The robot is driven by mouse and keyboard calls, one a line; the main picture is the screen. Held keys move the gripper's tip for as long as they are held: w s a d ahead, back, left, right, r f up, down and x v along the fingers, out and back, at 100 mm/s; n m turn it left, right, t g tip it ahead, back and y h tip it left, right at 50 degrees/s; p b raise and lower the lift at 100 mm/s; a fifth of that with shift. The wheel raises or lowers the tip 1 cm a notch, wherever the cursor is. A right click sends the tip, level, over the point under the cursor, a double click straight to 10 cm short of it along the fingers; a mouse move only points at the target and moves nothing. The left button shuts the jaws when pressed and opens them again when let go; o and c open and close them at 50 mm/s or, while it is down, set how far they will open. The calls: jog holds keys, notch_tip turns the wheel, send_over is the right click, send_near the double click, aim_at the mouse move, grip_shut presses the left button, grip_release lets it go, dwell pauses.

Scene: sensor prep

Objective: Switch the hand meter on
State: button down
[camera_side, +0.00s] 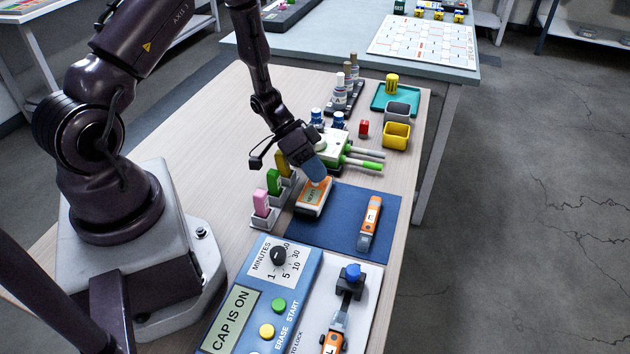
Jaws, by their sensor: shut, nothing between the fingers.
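The hand meter, as far as I can tell, is the small orange and white device (312,199) at the left end of the dark blue mat (340,231). A pale display shows on its face, but its text is too small to read. My gripper (316,177) is shut and empty, with its blue fingertips pointing down at the far end of the meter. I cannot tell whether the tips touch it. They hide part of its far end.
An orange pen-like sensor (369,222) lies on the mat's right. In front, a blue console (258,300) reads "CAP IS ON". Pink and green blocks (268,190) stand left of the meter. A green-handled tool (360,163), bottles and bins (396,136) stand behind.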

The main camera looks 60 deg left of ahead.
jog(key=shift+r, duration=0.85)
jog(key=shift+r, duration=2.5)
